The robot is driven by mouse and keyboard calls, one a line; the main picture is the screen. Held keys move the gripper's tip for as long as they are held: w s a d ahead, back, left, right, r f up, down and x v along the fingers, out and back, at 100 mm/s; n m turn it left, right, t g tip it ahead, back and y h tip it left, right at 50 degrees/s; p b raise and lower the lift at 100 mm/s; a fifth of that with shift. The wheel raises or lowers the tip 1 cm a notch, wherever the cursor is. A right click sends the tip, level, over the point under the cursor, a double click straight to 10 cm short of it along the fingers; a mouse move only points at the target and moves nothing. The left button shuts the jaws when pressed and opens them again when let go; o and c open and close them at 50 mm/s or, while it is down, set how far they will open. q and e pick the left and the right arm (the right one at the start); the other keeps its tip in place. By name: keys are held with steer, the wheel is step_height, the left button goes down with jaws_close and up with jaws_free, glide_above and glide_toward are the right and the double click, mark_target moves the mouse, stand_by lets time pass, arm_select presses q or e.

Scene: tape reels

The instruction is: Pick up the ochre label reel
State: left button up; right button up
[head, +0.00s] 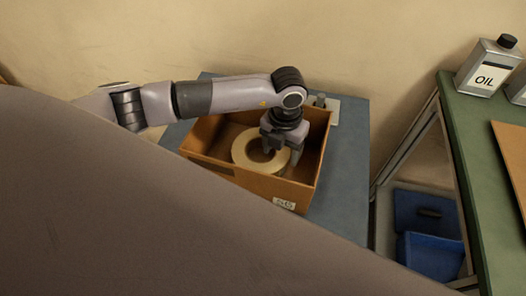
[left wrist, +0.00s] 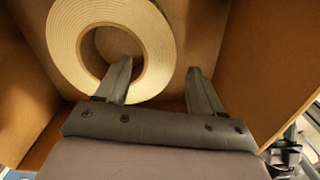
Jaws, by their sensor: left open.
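A pale yellowish-cream ring-shaped reel (head: 242,152) lies flat in an open cardboard box (head: 232,176); it is the only reel in view. It also shows in the left wrist view (left wrist: 75,40), with its round centre hole. My left gripper (head: 281,156) reaches down into the box over the right part of the reel. Its jaws (left wrist: 158,66) are open, with nothing held. In the left wrist view one finger overlaps the ring and its hole, and the other is just outside the ring's right edge. How deep the tips reach is unclear. My right gripper is not in view.
The box stands on a blue-grey table (head: 347,172), its walls close around the gripper. At right, a green bench (head: 480,165) holds an oil can (head: 488,70) and a brown board (head: 515,150). Blue bins (head: 428,252) sit below it.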

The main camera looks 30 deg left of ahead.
mark_target(281, 157)
arm_select(q)
step_height(281, 157, down, 4)
steer(key=shift+a+f, duration=0.1)
steer(key=shift+f, duration=0.15)
steer(key=shift+w+r, duration=0.1)
jaws_close()
steer(key=shift+r, duration=0.1)
